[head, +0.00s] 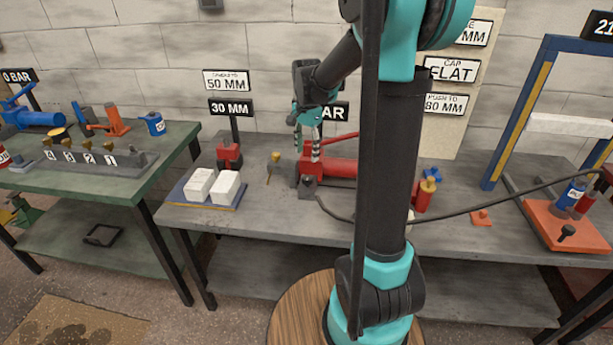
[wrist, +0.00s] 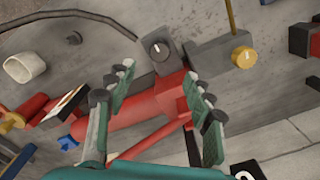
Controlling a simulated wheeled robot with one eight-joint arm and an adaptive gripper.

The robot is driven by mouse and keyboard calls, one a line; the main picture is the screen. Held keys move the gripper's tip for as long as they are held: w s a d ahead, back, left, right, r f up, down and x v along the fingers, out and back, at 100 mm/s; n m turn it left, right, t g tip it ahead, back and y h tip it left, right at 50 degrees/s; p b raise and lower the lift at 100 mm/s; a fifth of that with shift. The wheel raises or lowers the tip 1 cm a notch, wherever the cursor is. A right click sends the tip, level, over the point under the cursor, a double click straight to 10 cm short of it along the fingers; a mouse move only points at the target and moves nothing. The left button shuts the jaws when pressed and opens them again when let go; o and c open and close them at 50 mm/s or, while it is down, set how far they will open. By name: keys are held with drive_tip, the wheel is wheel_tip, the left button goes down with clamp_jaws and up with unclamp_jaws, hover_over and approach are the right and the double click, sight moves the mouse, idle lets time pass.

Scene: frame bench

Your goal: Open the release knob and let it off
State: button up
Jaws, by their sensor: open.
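The red hand pump (head: 341,168) stands on the grey bench, with a dark block at its near end. The release knob (wrist: 159,49) is a dark round knob with a white mark on that block in the wrist view. In the head view the block (head: 308,184) is small, and the knob's setting cannot be read. My gripper (head: 308,152) points down above the pump's near end. In the wrist view my gripper (wrist: 158,76) is open and empty, with its fingers on either side of the red pump end. The knob lies beyond the fingertips, apart from them.
A black hose (head: 465,214) runs right from the pump to the orange plate (head: 575,234) by the blue press frame (head: 513,125). White blocks (head: 212,186) lie at left. A brass knob (wrist: 242,57) is near the pump. A red lever (head: 341,138) rises behind it.

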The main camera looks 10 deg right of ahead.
sight(307, 177)
wheel_tip(307, 177, down, 10)
drive_tip(key=shift+f, duration=0.25)
idle(0.3)
drive_tip(key=c, duration=1.2)
